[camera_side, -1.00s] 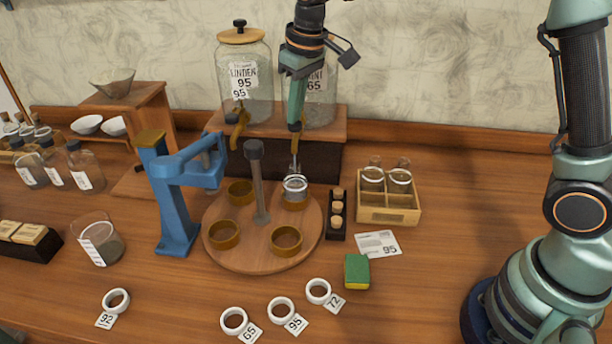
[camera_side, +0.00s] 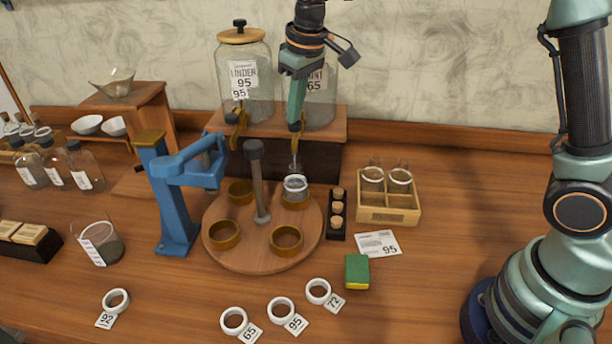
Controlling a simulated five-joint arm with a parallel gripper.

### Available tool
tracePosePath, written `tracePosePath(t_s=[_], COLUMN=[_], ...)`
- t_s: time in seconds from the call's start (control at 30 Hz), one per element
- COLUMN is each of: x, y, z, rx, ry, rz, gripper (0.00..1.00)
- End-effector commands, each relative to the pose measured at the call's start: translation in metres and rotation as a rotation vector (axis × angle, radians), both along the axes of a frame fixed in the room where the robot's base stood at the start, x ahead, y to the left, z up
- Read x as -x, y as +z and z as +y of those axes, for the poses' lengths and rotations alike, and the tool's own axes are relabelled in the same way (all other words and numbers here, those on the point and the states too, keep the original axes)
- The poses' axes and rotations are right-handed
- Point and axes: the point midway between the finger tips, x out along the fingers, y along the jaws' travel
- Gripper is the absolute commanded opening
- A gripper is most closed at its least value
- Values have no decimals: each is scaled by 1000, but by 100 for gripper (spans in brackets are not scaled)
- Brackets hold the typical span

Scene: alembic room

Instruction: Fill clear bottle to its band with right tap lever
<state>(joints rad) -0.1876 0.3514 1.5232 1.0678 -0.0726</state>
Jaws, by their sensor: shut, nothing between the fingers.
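The clear bottle (camera_side: 295,188) stands upright in the back right ring of the round wooden turntable (camera_side: 262,258), under the right tap. Its band and fill level are too small to make out. The right tap (camera_side: 295,145) is brass-coloured, on the front of the right glass jar (camera_side: 322,105), which has a label reading 65. My gripper (camera_side: 296,126) is shut and empty, pointing down at the right tap's lever. It hides most of the lever, so I cannot tell whether they touch. Only a faint short trace shows below the spout.
The left jar (camera_side: 244,90), labelled 95, has its own tap (camera_side: 236,128). A blue press (camera_side: 172,200) stands left of the turntable. A cork rack (camera_side: 337,214) and wooden crate (camera_side: 388,216) with glassware stand close on the right.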

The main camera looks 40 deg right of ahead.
Motion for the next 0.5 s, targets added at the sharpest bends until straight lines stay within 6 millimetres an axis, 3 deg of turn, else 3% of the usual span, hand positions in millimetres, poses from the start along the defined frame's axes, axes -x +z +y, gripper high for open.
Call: tracePosePath(t_s=[0.5], x=[-1], y=[54], z=[0], rx=[-1], ry=[0], rz=[-3], gripper=[0])
